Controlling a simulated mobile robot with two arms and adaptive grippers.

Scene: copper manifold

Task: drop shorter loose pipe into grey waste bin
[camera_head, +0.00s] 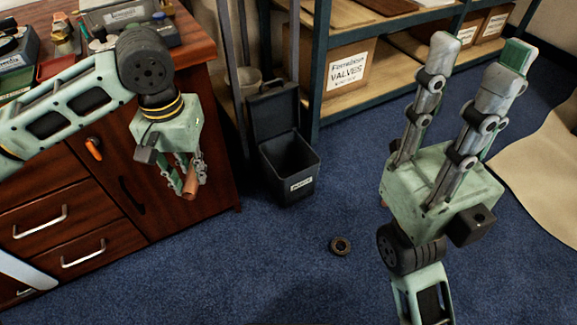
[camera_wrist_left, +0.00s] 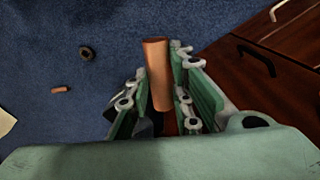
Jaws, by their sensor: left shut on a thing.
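My left gripper (camera_head: 186,180) points down beside the wooden cabinet and is shut on a copper pipe (camera_head: 191,187). In the left wrist view this pipe (camera_wrist_left: 157,72) sticks out between the green finger pads. A smaller copper piece (camera_wrist_left: 61,89) lies on the carpet in that view; in the head view it is mostly or wholly hidden by my right gripper. The grey waste bin (camera_head: 288,168) stands on the floor with its lid up, to the right of my left gripper and apart from it. My right gripper (camera_head: 480,52) is open and empty, fingers upward.
The wooden cabinet (camera_head: 120,206) with drawers fills the left side, with tools on top. A shelf (camera_head: 360,98) with boxes stands behind the bin. A dark ring (camera_head: 340,246) lies on the blue carpet. A beige sheet (camera_head: 540,160) lies at right.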

